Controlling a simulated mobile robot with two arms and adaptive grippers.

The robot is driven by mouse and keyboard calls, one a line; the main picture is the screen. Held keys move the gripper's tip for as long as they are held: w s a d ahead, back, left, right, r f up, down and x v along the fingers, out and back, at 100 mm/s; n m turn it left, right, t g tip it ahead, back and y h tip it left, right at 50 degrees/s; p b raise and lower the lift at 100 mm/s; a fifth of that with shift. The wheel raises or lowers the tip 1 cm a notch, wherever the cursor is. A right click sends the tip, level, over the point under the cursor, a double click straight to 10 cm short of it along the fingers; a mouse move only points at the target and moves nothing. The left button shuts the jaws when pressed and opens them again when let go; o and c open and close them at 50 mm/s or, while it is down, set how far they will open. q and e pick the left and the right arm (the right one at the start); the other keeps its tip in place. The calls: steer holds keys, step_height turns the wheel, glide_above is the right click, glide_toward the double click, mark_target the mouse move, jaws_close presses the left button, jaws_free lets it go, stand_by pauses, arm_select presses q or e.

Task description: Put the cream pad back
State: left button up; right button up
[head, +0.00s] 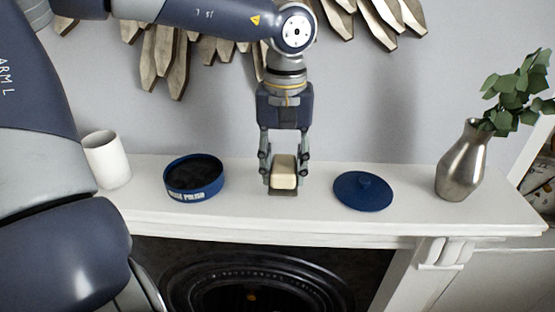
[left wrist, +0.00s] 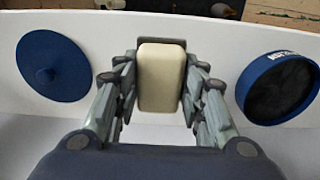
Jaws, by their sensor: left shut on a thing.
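The cream pad (head: 284,173) is a small rounded block between the fingers of my left gripper (head: 284,178), at the middle of the mantel shelf. My left gripper points down and is shut on the pad; the left wrist view shows the pad (left wrist: 161,78) with a finger at each side. I cannot tell whether the pad touches the shelf. A round blue polish tin (head: 180,193) stands open to the left, dark inside; it also shows in the left wrist view (left wrist: 252,107). Its blue lid (head: 363,192) with a knob lies flat to the right. My right gripper is not in view.
The white mantel shelf (head: 236,202) is narrow, with a front edge above a dark fireplace. A white cup (head: 107,160) stands at the left end. A metal vase (head: 462,165) with leaves stands at the right. Wooden wall decor (head: 165,62) hangs behind my arm.

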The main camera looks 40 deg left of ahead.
mark_target(277, 156)
arm_select(q)
steer(key=shift+w+a, duration=0.4)
steer(key=shift+a, duration=0.4)
steer(key=shift+w+a+p, duration=0.15)
steer(key=shift+a+p, duration=0.15)
steer(key=shift+p, duration=0.15)
steer(key=shift+a+f+p, duration=0.2)
steer(key=shift+a+p, duration=0.1)
steer(key=shift+p, duration=0.05)
step_height(277, 156, down, 2)
steer(key=shift+w+f+p, duration=0.1)
steer(key=shift+f+p, duration=0.15)
steer(key=shift+p, duration=0.3)
steer(key=shift+f, duration=0.35)
steer(key=shift+w+f, duration=0.1)
steer(key=shift+f, duration=0.05)
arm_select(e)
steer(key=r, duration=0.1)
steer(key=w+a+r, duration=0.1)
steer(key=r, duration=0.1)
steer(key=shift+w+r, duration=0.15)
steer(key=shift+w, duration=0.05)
